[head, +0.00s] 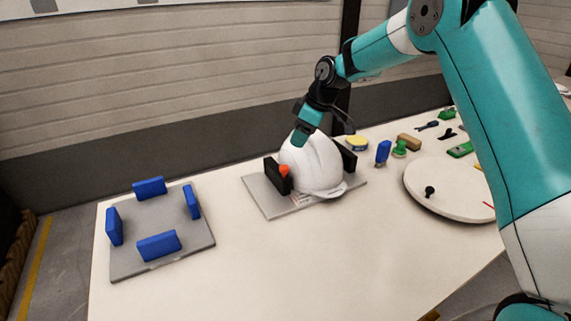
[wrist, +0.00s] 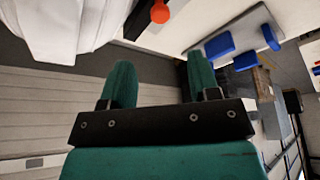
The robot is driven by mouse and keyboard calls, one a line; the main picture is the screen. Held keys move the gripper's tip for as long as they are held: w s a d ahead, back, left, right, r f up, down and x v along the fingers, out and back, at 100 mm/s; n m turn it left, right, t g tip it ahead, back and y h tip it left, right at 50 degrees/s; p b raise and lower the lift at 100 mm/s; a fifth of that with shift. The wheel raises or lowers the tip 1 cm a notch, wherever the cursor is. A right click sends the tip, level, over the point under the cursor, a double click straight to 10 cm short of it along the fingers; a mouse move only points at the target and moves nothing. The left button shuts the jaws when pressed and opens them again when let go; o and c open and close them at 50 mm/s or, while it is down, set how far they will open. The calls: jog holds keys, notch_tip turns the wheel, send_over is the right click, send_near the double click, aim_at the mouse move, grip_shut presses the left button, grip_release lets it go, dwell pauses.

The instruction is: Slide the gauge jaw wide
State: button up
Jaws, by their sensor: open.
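The gauge is a grey plate (head: 264,199) with a black jaw (head: 277,176) at its left, bearing an orange knob (head: 284,170), and another black jaw (head: 347,157) at its right. A white helmet shell (head: 313,163) sits between the jaws; I cannot tell whether they touch it. My gripper (head: 302,136) is above the shell's upper left, above the knob. In the wrist view my gripper (wrist: 161,75) has its two green fingers apart with nothing between them. The orange knob (wrist: 160,12) and white shell (wrist: 62,28) show beyond the fingertips there.
A grey plate with several blue blocks (head: 158,245) lies on the left of the white table (head: 240,270). A round white turntable (head: 450,190) is at the right. The front middle is clear.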

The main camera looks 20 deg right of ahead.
aim_at(285, 167)
jog(key=p+x, duration=0.1)
jog(key=x, duration=1)
jog(key=shift+w+a+f+p, duration=0.15)
jog(key=shift+f+p, duration=0.15)
jog(key=shift+p, duration=0.05)
